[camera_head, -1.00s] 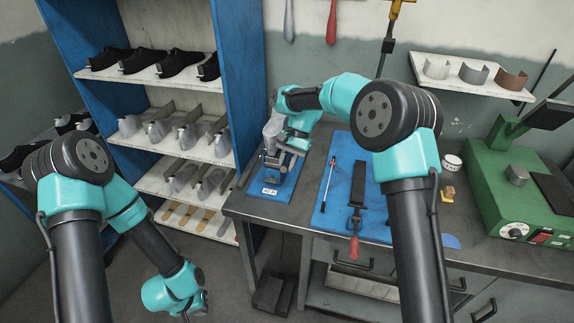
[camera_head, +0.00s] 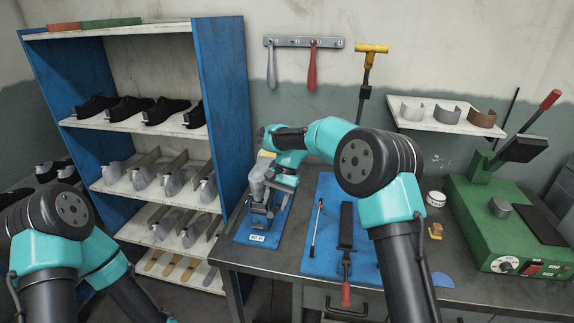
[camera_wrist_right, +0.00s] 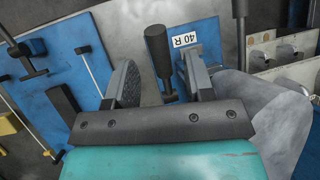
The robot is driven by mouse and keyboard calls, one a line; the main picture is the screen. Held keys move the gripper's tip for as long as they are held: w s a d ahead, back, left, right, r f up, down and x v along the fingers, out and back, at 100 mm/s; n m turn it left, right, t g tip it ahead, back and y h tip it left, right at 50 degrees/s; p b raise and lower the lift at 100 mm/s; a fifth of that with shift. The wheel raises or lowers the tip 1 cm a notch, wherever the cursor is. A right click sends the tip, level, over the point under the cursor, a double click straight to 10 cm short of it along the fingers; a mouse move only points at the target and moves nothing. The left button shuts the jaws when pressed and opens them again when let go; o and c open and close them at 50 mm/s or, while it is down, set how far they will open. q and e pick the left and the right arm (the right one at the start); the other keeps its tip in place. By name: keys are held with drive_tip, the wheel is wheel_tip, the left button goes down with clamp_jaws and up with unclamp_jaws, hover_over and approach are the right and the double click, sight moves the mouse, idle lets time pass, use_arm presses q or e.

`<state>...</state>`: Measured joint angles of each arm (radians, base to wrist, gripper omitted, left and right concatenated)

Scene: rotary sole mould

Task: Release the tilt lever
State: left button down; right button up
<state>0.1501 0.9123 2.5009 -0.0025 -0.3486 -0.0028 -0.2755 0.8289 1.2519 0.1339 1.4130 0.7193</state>
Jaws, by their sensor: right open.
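The sole mould fixture (camera_head: 262,212) stands on a small blue mat with a white "40 R" label at the table's left end. A grey foot form (camera_head: 258,180) sits upright on it. My right gripper (camera_head: 282,186) is beside the foot form, partly hidden by my arm. In the right wrist view my right gripper (camera_wrist_right: 158,72) is open. The black-handled tilt lever (camera_wrist_right: 158,48) stands between its two fingers, which are apart around it. Whether either finger touches the lever is unclear. The grey form (camera_wrist_right: 265,105) shows at the right there. My left gripper is outside the head view.
A blue mat (camera_head: 325,225) with a thin rod and a red-handled tool (camera_head: 346,240) lies right of the fixture. A green press (camera_head: 505,230) stands at the right. A blue-sided shelf rack (camera_head: 228,110) with shoes and forms is at the left.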

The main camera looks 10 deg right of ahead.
drive_tip(key=v, duration=1.5)
